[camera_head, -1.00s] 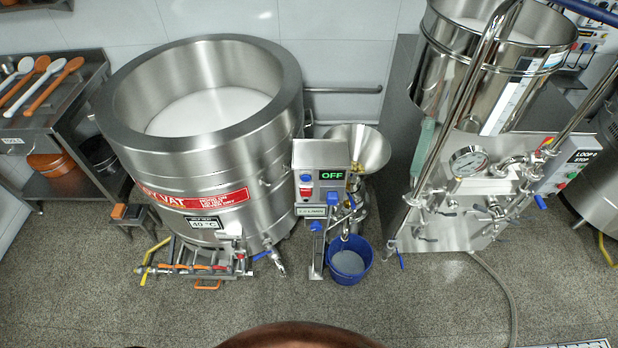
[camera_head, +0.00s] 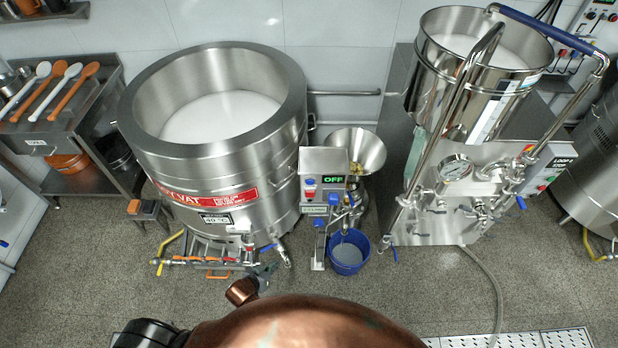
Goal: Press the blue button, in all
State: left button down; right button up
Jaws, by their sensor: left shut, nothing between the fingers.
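The control box (camera_head: 323,163) stands on a post between the vat and the funnel. At this size I cannot tell a button from a knob. My left gripper (camera_head: 267,270) is shut and empty, low in front of the vat, below and left of the box and apart from it. Its copper-coloured wrist shows behind it. My right gripper is not in view.
The steel vat (camera_head: 150,160) stands left of the box, with valves and pipes low in front. A funnel (camera_head: 357,150) and a blue bucket (camera_head: 362,262) are right of it. A steel machine (camera_head: 425,225) stands farther right. The floor in front is open.

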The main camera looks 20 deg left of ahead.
aim_at(310, 181)
pick_arm(q)
jog(key=w+d+r+t+h+p, duration=0.1)
jog(key=d+r, duration=0.3)
jog(key=r, duration=0.7)
jog(key=w+d+r+t+h+p, duration=0.1)
jog(key=w+d+r+p, duration=0.3)
jog(key=r, duration=0.7)
jog(key=w+d+r+t+h+p, duration=0.1)
jog(key=w+d+r+h+p, duration=0.1)
jog(key=r, duration=1)
jog(key=shift+w+d+t, duration=0.3)
jog(key=shift+w+d, duration=0.4)
jog(key=shift+d, duration=0.35)
jog(key=shift+w, duration=0.1)
jog(key=shift+w+a+b, duration=0.4)
jog(key=shift+w+b, duration=0.1)
jog(key=shift+w, duration=0.9)
jog(key=shift+w+a+b, duration=0.45)
jog(key=shift+w, duration=0.9)
jog(key=shift+w+a+b, duration=0.4)
jog(key=shift+w+b, duration=0.1)
jog(key=shift+w, duration=0.9)
jog(key=shift+w, duration=0.15)
